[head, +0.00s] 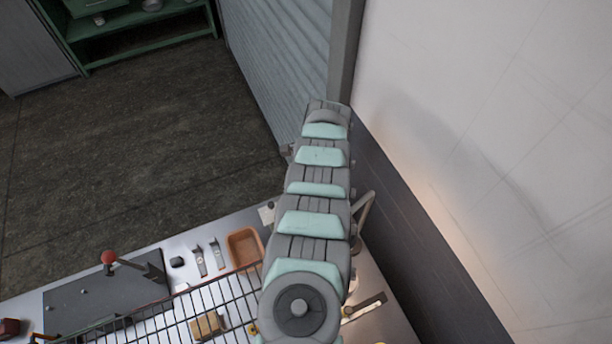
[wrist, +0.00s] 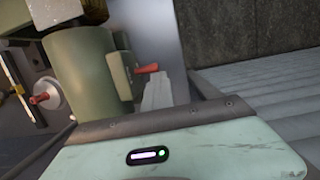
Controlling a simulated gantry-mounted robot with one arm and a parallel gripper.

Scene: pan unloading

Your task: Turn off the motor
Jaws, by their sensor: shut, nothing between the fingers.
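The motor (wrist: 82,70) is a green cylindrical body in the wrist view, at upper left. A small box (wrist: 121,75) on its right side carries a red switch lever (wrist: 147,69) that sticks out to the right. My gripper (wrist: 158,80) shows as pale grey fingers held together and empty, just below and right of the lever. I cannot tell whether the fingertips touch the lever. In the head view my arm hides the gripper, and I cannot make out the motor there.
In the wrist view, a disc with a red knob (wrist: 40,98) is left of the motor. In the head view, a wire rack (head: 190,305), an orange tray (head: 244,246) and small tools lie on the table (head: 25,307). A wall (head: 480,140) stands close on the right.

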